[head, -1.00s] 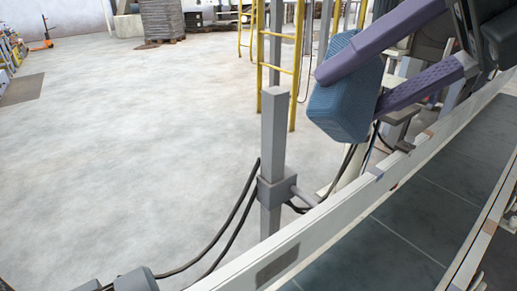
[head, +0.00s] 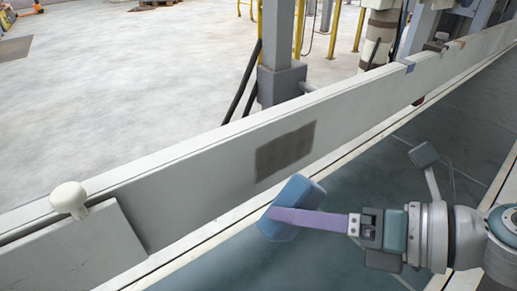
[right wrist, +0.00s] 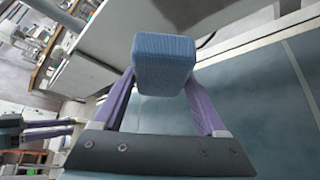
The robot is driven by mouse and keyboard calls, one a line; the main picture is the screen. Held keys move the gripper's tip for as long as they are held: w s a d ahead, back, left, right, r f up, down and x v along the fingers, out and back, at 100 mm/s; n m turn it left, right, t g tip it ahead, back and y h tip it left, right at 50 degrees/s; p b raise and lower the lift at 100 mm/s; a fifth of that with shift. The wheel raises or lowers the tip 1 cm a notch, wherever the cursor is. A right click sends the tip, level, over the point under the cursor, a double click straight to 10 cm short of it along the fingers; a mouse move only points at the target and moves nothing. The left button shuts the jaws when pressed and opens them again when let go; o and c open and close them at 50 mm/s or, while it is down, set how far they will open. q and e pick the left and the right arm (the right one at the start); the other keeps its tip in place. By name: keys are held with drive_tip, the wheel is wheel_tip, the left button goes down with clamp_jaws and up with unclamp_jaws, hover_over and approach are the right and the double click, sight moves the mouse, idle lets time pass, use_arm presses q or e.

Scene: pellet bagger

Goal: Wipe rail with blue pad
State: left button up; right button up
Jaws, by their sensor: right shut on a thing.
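The rail (head: 205,185) is a long pale grey side wall beside the conveyor, running from lower left to upper right in the head view. A dark brownish smudge (head: 285,152) marks its inner face. My right gripper (head: 288,214) is shut on the blue pad (head: 303,192), a ribbed block, just below and right of the smudge in the picture. I cannot tell whether the pad touches the rail. In the right wrist view the pad (right wrist: 163,62) sits between both purple fingers. What looks like my left gripper (right wrist: 48,130) shows small at the left edge there; its opening is unclear.
The dark green belt (head: 340,262) lies below my right arm. A cream knob (head: 69,198) stands on the rail at lower left. A grey post (head: 277,60) with black cables stands behind the rail. The floor beyond is largely open.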

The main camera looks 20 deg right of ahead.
drive_tip(key=w, duration=0.1)
drive_tip(key=w+a+b, duration=0.1)
drive_tip(key=w, duration=0.1)
drive_tip(key=w+a, duration=0.1)
drive_tip(key=w, duration=0.1)
drive_tip(key=shift+w+r+b, duration=0.15)
drive_tip(key=shift+w+b, duration=0.05)
drive_tip(key=shift+b, duration=0.1)
drive_tip(key=shift+w+a, duration=0.25)
drive_tip(key=shift+w, duration=0.55)
idle(0.6)
